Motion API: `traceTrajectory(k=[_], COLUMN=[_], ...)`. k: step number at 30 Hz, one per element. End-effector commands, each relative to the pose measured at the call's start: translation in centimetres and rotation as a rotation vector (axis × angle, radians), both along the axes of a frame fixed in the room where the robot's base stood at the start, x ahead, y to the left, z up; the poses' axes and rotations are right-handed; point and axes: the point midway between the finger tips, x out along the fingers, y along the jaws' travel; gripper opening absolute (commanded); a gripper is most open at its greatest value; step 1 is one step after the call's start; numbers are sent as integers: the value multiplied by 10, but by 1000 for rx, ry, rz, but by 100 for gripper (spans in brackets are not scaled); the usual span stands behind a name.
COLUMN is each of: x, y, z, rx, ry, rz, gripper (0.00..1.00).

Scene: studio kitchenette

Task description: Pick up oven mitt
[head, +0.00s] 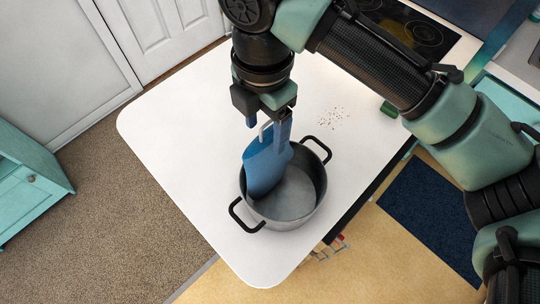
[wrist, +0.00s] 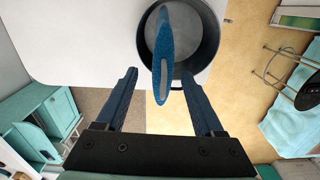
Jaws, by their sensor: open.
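A blue oven mitt (head: 264,170) stands tilted in a grey pot (head: 295,205) with black handles, its upper end rising above the rim. A small pale loop shows at its upper end. In the wrist view the mitt (wrist: 163,45) appears edge-on as a narrow blue shape over the pot (wrist: 207,38). My gripper (head: 267,133) is above the pot at the mitt's upper end. In the wrist view my gripper (wrist: 160,76) is open, with the mitt's near end between its two fingers and visible gaps on both sides.
The pot stands on a white countertop (head: 180,125) with a rounded corner. Small dark specks (head: 332,118) lie behind the pot. A black cooktop (head: 415,30) is at the upper right. The counter left of the pot is clear.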

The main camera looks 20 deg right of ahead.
Motion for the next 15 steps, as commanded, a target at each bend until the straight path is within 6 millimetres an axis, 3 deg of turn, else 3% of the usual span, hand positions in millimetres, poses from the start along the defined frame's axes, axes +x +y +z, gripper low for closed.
traceTrajectory(k=[8,15], x=[-1,-3], y=[-1,-2], z=[-19,-52], rx=[1,2], ry=[0,1], rz=[0,-1], gripper=[70,70])
